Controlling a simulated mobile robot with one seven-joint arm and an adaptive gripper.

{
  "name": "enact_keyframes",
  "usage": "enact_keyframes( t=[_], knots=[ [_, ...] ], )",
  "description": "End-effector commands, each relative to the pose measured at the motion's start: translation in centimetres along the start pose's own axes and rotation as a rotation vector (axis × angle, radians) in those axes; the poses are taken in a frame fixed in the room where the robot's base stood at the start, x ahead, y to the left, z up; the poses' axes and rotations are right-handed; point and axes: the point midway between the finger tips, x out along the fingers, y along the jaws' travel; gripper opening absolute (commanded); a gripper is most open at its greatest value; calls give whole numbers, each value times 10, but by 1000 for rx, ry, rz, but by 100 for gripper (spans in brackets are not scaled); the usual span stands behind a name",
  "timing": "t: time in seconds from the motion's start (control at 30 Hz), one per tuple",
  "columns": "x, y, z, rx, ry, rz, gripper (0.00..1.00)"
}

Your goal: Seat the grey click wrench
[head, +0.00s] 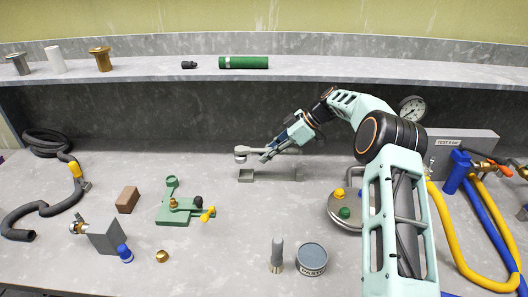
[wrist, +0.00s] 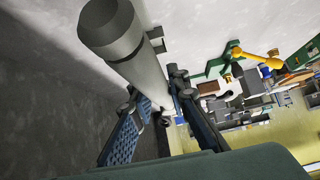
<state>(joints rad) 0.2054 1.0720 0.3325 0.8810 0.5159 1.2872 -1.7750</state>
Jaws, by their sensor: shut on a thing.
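The grey click wrench (head: 258,149) is a pale rod with a darker round head at its left end. My gripper (head: 272,152) is shut on it near mid-length and holds it roughly level above the bench. In the wrist view the wrench (wrist: 143,64) runs between my gripper's blue-padded fingers (wrist: 155,115), its dark end toward the upper left. A low grey cradle (head: 270,176) with raised ends stands on the bench just below and in front of the wrench, apart from it in the head view. Part of the wrench is hidden by my fingers.
A green fixture (head: 180,216) with yellow knob and brown block (head: 128,200) stand left. A round plate (head: 345,222) with coloured knobs stands right of the cradle. A grey tin (head: 311,260) is in front. The shelf (head: 390,68) overhangs behind.

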Motion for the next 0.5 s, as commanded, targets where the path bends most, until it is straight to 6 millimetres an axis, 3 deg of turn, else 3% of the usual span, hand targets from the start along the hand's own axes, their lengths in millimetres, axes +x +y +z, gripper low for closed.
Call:
enact_keyframes(
  t=[0.5],
  knots=[
    [4,9,9,-3,2,-1,0]
  ],
)
